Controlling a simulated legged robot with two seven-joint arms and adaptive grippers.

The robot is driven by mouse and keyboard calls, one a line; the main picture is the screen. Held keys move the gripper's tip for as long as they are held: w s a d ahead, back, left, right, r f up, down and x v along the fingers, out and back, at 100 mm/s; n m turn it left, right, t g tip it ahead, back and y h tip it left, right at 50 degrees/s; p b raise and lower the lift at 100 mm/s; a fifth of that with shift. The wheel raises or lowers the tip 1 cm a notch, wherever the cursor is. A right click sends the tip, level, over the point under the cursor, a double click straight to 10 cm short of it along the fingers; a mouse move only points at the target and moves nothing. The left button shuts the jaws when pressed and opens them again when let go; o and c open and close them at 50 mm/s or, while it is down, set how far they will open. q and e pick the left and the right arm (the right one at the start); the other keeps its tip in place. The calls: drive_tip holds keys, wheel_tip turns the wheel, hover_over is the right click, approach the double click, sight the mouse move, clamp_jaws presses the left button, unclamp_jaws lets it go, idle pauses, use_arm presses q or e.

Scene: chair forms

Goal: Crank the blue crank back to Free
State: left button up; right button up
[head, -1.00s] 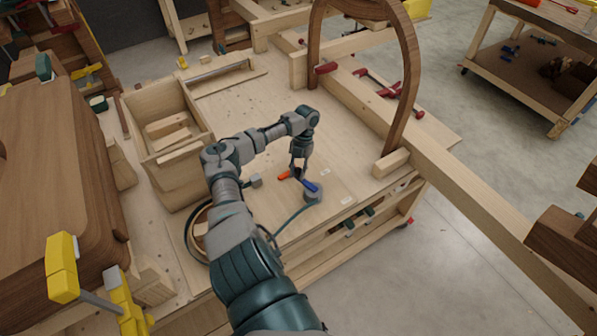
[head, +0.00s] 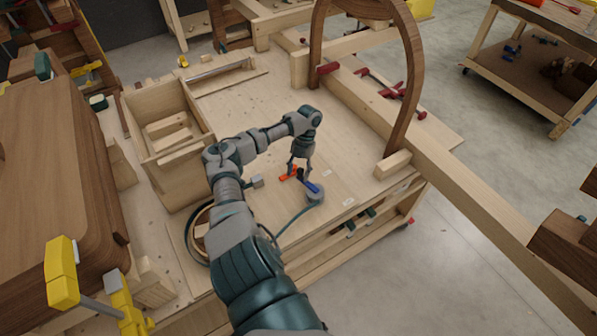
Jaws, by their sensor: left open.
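The blue crank (head: 313,188) is a small blue bar on a round grey base (head: 316,196) on the workbench top, near its front edge. A cable runs from the base toward the lower left. My left gripper (head: 300,172) points down just behind and left of the blue bar. Its fingers are apart, with an orange piece (head: 288,174) beside them on the left. I cannot tell whether a fingertip touches either piece. Small white labels (head: 327,173) lie on the bench top; their writing is too small to read. My right gripper is out of view.
A wooden box (head: 165,150) with wood pieces stands left of my arm. The bench top behind the gripper is mostly clear.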

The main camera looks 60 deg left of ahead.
use_arm(q)
drive_tip(key=v, duration=1.1)
drive_tip(key=shift+w+a+r, duration=0.15)
drive_tip(key=shift+a+r, duration=0.1)
drive_tip(key=shift+r, duration=0.1)
drive_tip(key=shift+d, duration=0.1)
